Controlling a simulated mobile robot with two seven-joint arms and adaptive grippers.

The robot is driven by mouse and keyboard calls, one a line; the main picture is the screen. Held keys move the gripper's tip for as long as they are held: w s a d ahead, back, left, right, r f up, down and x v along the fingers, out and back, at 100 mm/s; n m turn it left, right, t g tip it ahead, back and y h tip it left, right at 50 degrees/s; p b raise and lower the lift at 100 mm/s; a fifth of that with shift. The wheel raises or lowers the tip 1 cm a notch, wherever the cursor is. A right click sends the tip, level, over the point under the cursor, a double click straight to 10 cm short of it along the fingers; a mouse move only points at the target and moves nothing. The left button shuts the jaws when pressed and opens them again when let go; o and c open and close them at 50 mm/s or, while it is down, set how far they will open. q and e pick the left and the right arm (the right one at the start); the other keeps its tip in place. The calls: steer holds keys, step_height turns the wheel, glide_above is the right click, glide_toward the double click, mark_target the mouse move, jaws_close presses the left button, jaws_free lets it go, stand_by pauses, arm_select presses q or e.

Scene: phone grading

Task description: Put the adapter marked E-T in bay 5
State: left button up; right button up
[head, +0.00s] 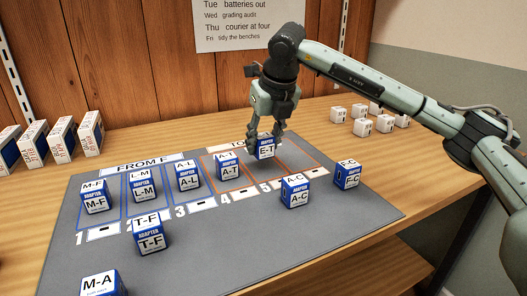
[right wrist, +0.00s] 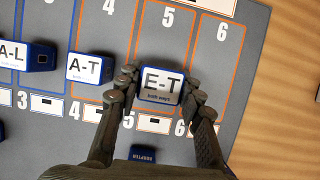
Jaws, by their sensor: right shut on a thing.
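The adapter marked E-T (head: 265,148) is a blue and white box. It also shows in the right wrist view (right wrist: 162,84), between my right gripper's fingers over the orange-outlined bay 5 (right wrist: 168,45). My right gripper (head: 266,135) is shut on it from above. Whether the box touches the mat cannot be told. The A-T adapter (head: 229,168) stands in bay 4, just left of it. My left gripper is not in view.
The grey mat (head: 215,250) also bears adapters A-L (head: 187,177), L-M (head: 142,186), M-F (head: 95,198), T-F (head: 149,237), A-C (head: 295,192), F-C (head: 348,174) and M-A (head: 101,284). Bay 6 (right wrist: 217,60) looks empty. Small white boxes (head: 362,127) stand at the back right.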

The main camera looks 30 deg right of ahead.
mark_target(264, 153)
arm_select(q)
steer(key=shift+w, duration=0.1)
arm_select(e)
steer(key=shift+f, duration=1.4)
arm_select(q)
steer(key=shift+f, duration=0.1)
arm_select(e)
steer(key=shift+f, duration=0.15)
steer(key=o, duration=1)
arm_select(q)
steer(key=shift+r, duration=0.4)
arm_select(e)
steer(key=shift+o, duration=0.2)
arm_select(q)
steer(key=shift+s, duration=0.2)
arm_select(e)
steer(key=shift+v, duration=1.15)
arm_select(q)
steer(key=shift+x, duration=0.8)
arm_select(e)
steer(key=v, duration=1)
